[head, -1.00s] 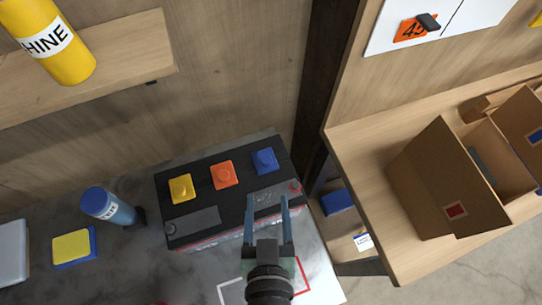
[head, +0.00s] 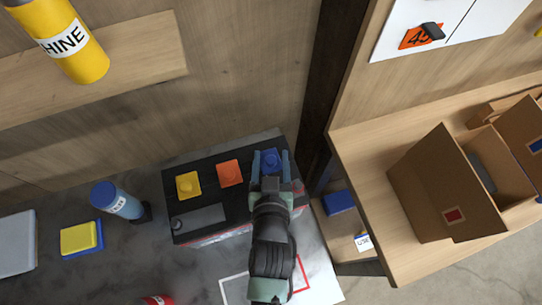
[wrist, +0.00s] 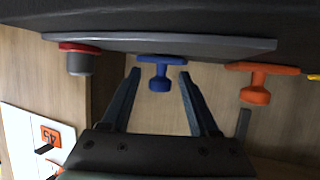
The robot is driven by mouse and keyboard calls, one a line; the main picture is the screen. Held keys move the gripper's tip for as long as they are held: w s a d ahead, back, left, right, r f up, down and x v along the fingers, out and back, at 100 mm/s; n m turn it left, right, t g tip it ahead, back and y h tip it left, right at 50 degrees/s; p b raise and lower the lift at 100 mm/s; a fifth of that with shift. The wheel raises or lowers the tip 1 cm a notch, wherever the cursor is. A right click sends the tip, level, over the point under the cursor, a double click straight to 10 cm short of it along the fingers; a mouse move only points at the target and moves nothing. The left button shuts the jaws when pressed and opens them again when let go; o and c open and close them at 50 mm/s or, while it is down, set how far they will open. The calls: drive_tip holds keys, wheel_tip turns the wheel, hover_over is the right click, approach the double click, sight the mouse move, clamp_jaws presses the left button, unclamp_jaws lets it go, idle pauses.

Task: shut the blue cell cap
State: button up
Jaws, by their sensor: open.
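The blue cell cap (head: 271,159) sits at the right end of a row of caps on top of the black battery (head: 215,159). In the wrist view the blue cap (wrist: 160,73) shows a flat plate with a knob on a short stem. My gripper (head: 271,154) is open, with one finger on each side of the blue cap. In the wrist view the fingers (wrist: 160,76) flank the cap with a gap on both sides. I cannot tell whether the cap is fully seated.
An orange cap (head: 230,173) and a yellow cap (head: 188,185) are on the same battery, left of the blue one. A red terminal (wrist: 82,58) is near the blue cap. A blue bottle (head: 117,200) stands left. A dark post (head: 323,90) rises close on the right.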

clamp_jaws()
idle(0.3)
drive_tip(key=shift+f, duration=0.1)
drive_tip(key=shift+f+t+b, duration=0.25)
drive_tip(key=shift+t+b, duration=0.05)
drive_tip(key=shift+b, duration=0.75)
drive_tip(key=shift+r, duration=0.2)
unclamp_jaws()
drive_tip(key=shift+s, duration=0.1)
